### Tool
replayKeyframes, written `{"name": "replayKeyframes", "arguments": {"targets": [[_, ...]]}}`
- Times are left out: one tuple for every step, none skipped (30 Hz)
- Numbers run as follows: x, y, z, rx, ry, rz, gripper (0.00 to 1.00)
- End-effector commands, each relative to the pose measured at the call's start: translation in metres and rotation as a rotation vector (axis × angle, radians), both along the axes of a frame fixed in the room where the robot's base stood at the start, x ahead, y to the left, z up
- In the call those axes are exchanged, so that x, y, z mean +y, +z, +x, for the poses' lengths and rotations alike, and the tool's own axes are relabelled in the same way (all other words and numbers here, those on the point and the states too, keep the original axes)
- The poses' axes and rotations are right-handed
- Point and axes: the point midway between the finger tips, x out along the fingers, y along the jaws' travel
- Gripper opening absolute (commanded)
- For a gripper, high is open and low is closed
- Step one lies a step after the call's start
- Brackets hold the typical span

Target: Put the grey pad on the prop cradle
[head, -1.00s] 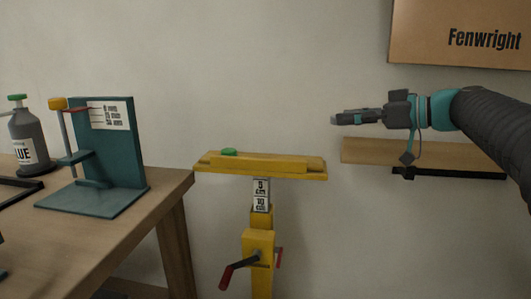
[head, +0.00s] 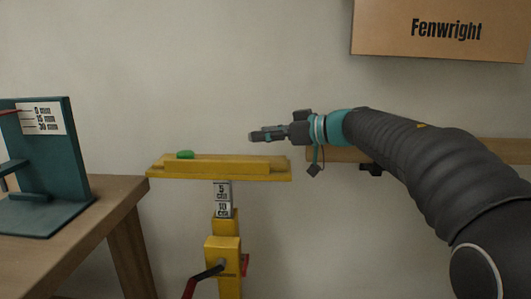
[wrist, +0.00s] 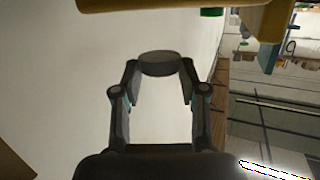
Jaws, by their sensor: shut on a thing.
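The prop cradle (head: 255,173) is a yellow trough on a yellow post with a crank, standing near the wall. A small green piece (head: 185,154) sits at its left end. My gripper (head: 268,133) is above the right part of the cradle in the head view, seemingly a little higher than it; depth is hard to judge. In the wrist view, my gripper (wrist: 160,80) is shut on the grey pad (wrist: 160,64), a dark grey disc between the fingertips. The cradle (wrist: 185,5) shows along the top of the wrist view with the green piece (wrist: 211,12).
A wooden table (head: 100,205) with a teal gauge stand (head: 55,140) is at the left. A wooden ledge (head: 500,151) runs along the wall at the right, behind my arm. A brown Fenwright board (head: 440,30) hangs above. The wall space above the cradle is clear.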

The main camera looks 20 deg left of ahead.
Motion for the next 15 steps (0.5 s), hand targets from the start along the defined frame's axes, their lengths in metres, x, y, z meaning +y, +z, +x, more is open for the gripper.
{"name": "replayKeyframes", "arguments": {"targets": [[0.002, -0.001, 0.000, 0.000, 0.000, 0.000, 0.30], [0.002, -0.002, 0.000, 0.000, -0.001, 0.000, 0.30], [0.002, -0.005, 0.001, 0.001, -0.001, 0.000, 0.30], [0.002, -0.007, 0.001, 0.002, -0.002, 0.000, 0.30], [0.002, -0.010, 0.001, 0.002, -0.002, 0.000, 0.30], [0.001, -0.015, 0.001, 0.002, -0.002, 0.000, 0.30], [0.001, -0.020, 0.001, 0.002, -0.002, -0.001, 0.30], [0.001, -0.024, 0.001, 0.003, -0.003, -0.001, 0.30], [0.001, -0.030, 0.001, 0.003, -0.004, -0.001, 0.30], [0.001, -0.034, 0.001, 0.002, -0.003, -0.001, 0.30], [0.001, -0.038, 0.001, 0.002, -0.003, -0.001, 0.30], [0.001, -0.041, 0.001, 0.001, -0.003, 0.000, 0.30], [0.001, -0.042, 0.001, 0.001, -0.003, 0.000, 0.30], [0.001, -0.042, 0.001, 0.000, -0.004, 0.001, 0.30], [0.001, -0.042, 0.001, -0.001, -0.004, 0.001, 0.30]]}}
